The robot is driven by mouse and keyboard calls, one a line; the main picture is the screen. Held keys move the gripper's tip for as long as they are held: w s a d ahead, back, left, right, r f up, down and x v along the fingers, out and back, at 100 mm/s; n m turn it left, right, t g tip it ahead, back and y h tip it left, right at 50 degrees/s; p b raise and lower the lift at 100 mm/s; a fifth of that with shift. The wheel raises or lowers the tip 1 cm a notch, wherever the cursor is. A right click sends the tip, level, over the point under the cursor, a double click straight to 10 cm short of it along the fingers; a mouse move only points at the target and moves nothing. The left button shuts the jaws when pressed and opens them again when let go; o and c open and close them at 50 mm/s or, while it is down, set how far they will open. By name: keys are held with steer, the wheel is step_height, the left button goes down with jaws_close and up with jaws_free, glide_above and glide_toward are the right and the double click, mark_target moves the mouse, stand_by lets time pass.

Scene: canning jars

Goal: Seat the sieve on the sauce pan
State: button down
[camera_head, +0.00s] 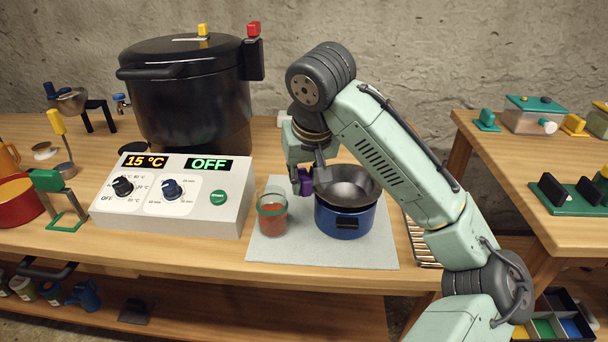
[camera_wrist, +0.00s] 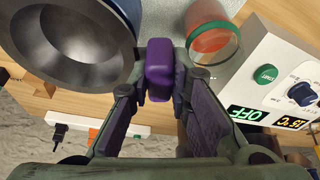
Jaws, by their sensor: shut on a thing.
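The sieve (camera_head: 347,188) is a grey metal bowl with a purple handle (camera_head: 304,184). It sits over the mouth of the blue sauce pan (camera_head: 346,222); whether its rim rests evenly all round I cannot tell. In the wrist view the sieve's bowl (camera_wrist: 75,40) shows small holes at its bottom, and a piece of the pan's blue wall (camera_wrist: 124,10) shows beside it. My gripper (camera_wrist: 160,88) is shut on the purple handle (camera_wrist: 160,60), on the pan's left side. In the head view my gripper (camera_head: 309,172) partly hides the handle.
A glass jar with red contents (camera_head: 272,214) stands close left of the pan on a grey mat (camera_head: 322,257). Left of it is a white control box (camera_head: 170,195), with a large black canner (camera_head: 190,100) behind. A wire rack (camera_head: 420,244) lies right of the mat.

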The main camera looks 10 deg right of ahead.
steer(key=shift+f+b, duration=0.55)
steer(key=shift+f, duration=0.5)
steer(key=c, duration=1.4)
jaws_free()
steer(key=v, duration=1.2)
